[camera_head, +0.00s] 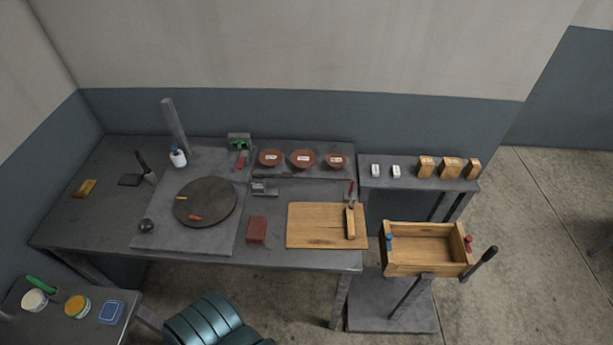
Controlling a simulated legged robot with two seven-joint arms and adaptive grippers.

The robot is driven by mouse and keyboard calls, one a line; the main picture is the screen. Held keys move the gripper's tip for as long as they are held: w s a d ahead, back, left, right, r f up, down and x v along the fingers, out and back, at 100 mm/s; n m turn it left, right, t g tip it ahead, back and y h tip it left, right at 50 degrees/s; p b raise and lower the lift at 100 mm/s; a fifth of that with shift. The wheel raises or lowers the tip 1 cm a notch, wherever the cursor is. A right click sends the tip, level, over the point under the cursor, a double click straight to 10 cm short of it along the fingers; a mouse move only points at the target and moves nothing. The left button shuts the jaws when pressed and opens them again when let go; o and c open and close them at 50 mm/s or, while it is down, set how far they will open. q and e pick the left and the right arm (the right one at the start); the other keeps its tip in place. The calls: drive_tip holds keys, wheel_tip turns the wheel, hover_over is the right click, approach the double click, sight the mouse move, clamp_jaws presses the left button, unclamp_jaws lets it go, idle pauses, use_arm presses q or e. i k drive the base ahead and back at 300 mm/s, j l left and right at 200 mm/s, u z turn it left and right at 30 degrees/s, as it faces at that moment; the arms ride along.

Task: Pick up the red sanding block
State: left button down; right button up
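The red sanding block (257,230) is a small dark red block. It lies flat on the dark grey workbench (271,258) near its front edge, between the grey plate with the round disc and the wooden board. Nothing covers it and nothing touches it from above. Neither of my grippers shows in the head view.
A round dark disc (206,207) holds two small coloured sticks. A wooden board (313,226) carries a hand tool. A wooden box (425,268) stands at the right. A side table (85,336) with jars is at lower left.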

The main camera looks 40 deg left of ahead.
sight(258, 225)
drive_tip(key=k+j+u, duration=0.15)
drive_tip(key=u, duration=1.6)
